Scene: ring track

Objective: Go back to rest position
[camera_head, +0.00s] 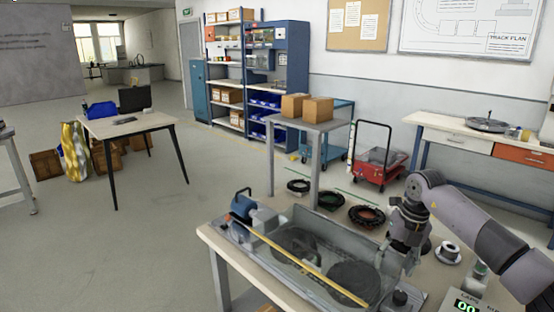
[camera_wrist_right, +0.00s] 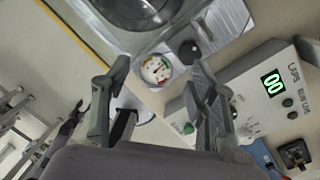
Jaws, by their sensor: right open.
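My right gripper (camera_head: 405,245) hangs over the right end of the near table in the head view, with its arm coming in from the right. In the right wrist view, the two fingers of this gripper (camera_wrist_right: 158,75) are apart with nothing held between them. A round dial gauge (camera_wrist_right: 156,70) shows beyond the gap between the fingertips. The clear-covered ring track unit (camera_head: 310,225) lies on the table, left of the gripper in the head view. I cannot see whether the fingers touch anything. My left gripper is not seen in the head view.
A yellow bar (camera_head: 300,262) crosses the unit's front. A counter box (camera_wrist_right: 285,105) with green digits and a dark knob (camera_wrist_right: 189,50) are close to the right gripper. Black coils (camera_head: 366,216) lie behind the unit. Open floor (camera_head: 120,240) extends left of the table.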

